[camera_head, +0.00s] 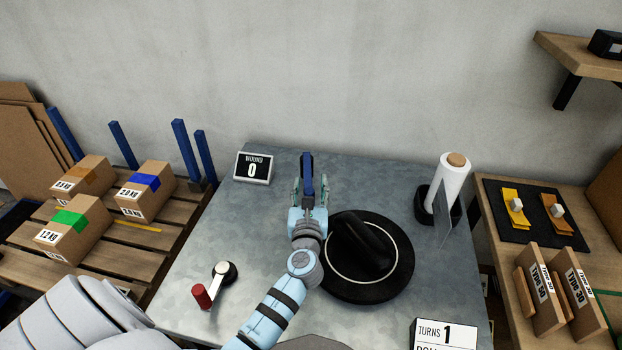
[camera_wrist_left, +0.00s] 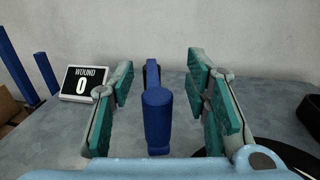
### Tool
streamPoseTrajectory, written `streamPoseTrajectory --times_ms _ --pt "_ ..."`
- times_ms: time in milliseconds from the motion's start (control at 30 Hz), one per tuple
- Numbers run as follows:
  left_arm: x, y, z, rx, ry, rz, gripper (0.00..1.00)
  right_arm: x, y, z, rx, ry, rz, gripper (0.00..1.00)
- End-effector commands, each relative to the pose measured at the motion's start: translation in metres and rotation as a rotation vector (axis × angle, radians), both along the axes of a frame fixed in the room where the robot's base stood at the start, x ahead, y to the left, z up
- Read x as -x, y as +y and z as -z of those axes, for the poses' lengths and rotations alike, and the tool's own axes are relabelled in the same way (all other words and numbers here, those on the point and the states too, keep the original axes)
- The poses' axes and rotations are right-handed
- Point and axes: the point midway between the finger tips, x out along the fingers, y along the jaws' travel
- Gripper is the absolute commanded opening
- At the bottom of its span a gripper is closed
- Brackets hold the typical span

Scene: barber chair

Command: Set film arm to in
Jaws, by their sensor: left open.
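A blue grip (camera_head: 307,182) on a dark arm stands at the back of the grey metal table; I take this for the film arm but no label shows. My left gripper (camera_head: 309,194) is open, its fingers on either side of the blue grip. In the left wrist view the blue grip (camera_wrist_left: 158,120) is between the green pads of the left gripper (camera_wrist_left: 160,92), with gaps on both sides. The arm's base is hidden by my gripper. My right gripper is out of view.
A black turntable (camera_head: 398,262) with a dark object on it is right of my left forearm. A white film roll (camera_head: 452,182) stands behind it. A red-handled crank (camera_head: 203,295) is front left. A "WOUND 0" sign (camera_head: 253,168) is back left; a "TURNS 1" sign (camera_head: 446,334) is front right.

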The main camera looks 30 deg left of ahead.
Motion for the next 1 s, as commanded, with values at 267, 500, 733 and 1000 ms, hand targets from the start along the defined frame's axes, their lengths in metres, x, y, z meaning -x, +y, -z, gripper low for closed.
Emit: streamPoseTrajectory --times_ms 267,500,733,1000 --pt "-0.001 -0.002 -0.069 0.002 -0.006 0.004 0.43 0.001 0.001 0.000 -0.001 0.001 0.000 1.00" --pt "-0.001 -0.002 -0.087 0.000 0.000 0.005 0.43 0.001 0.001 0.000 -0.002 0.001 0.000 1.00" --pt "-0.001 -0.002 -0.086 -0.001 0.001 0.004 0.43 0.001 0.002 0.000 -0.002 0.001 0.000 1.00" --pt "-0.001 -0.002 -0.086 -0.001 0.001 0.004 0.43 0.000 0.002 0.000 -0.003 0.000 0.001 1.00"
